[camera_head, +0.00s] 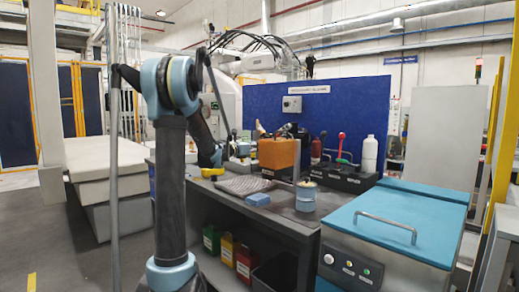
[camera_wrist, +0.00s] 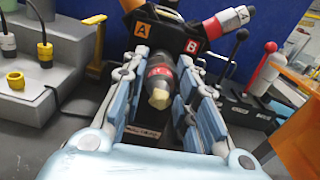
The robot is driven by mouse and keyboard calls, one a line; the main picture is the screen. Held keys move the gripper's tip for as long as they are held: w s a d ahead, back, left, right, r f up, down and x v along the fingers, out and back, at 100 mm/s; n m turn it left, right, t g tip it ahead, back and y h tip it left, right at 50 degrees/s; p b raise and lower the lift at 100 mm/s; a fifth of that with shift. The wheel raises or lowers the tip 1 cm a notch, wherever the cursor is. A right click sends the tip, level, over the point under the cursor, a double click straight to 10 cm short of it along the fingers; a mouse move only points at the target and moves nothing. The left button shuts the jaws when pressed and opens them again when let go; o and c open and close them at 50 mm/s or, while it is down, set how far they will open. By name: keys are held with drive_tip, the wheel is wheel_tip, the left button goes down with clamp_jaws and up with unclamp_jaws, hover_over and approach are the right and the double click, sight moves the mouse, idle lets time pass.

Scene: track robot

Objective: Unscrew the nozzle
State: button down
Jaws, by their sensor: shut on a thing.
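The nozzle (camera_wrist: 160,78) is dark with a red band and a pale, faceted tip pointing toward the wrist camera. My gripper (camera_wrist: 157,88) has its blue-padded fingers on either side of the nozzle and is shut on it. The nozzle's far end meets a dark holder (camera_wrist: 160,40) with an orange A label and a red B label. Two more nozzle-like parts slant outward from this holder, one orange at upper left and one with a white and red band (camera_wrist: 228,22) at upper right. How the held nozzle joins the holder is hidden.
Left of the fingers stands a grey block with plugs and cables (camera_wrist: 35,85). To the right are black and red levers (camera_wrist: 262,68) and an orange case (camera_wrist: 302,135). The head view shows the workbench (camera_head: 275,222), a white bottle (camera_head: 370,154) and a blue-lidded box (camera_head: 385,228).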

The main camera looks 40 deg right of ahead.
drive_tip(key=n, duration=0.5)
drive_tip(key=c, duration=1.2)
unclamp_jaws()
drive_tip(key=shift+a, duration=0.1)
drive_tip(key=s+a, duration=0.1)
drive_tip(key=a, duration=1)
drive_tip(key=shift+a, duration=0.4)
